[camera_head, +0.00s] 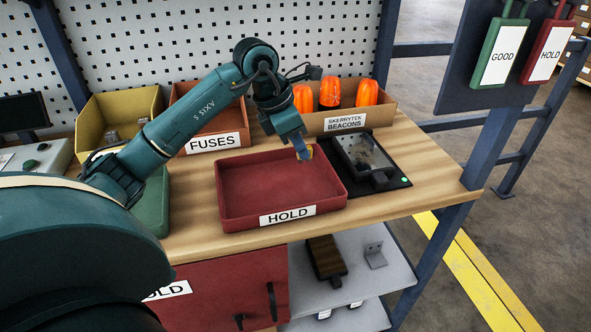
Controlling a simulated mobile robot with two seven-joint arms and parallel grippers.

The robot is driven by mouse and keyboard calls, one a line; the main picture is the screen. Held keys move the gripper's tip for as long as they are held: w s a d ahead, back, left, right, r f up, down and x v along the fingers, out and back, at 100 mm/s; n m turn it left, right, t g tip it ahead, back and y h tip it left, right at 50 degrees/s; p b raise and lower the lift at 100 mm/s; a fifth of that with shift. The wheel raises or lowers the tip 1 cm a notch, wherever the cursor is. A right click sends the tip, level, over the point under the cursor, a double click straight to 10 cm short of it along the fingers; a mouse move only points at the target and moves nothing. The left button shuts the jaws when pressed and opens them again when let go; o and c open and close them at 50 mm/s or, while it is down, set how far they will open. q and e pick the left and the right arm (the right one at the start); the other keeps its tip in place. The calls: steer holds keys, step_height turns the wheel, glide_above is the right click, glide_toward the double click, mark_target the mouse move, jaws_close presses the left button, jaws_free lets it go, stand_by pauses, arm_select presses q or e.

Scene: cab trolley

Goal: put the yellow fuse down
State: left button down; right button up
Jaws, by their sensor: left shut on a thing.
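My left gripper (301,149) comes down from the arm over the back right part of the red HOLD tray (240,211). It is shut on the small yellow fuse (308,152), which is mostly hidden by the fingers. The fuse appears to be above the tray, near its right rim; the exact height cannot be told. The visible tray floor is bare. My right gripper is not in view.
A FUSES bin (212,142) and a box of orange beacons (362,118) stand behind the tray. A black device with a clear window (400,183) sits right of it. A yellow bin (90,108) and a green tray (155,205) are left. The right bench end is clear.

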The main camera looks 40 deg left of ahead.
arm_select(q)
step_height(320, 180, down, 5)
steer(key=shift+f, duration=0.45)
steer(key=shift+f, duration=0.2)
steer(key=c, duration=1.4)
jaws_free()
steer(key=shift+c, duration=0.2)
steer(key=shift+r, duration=0.15)
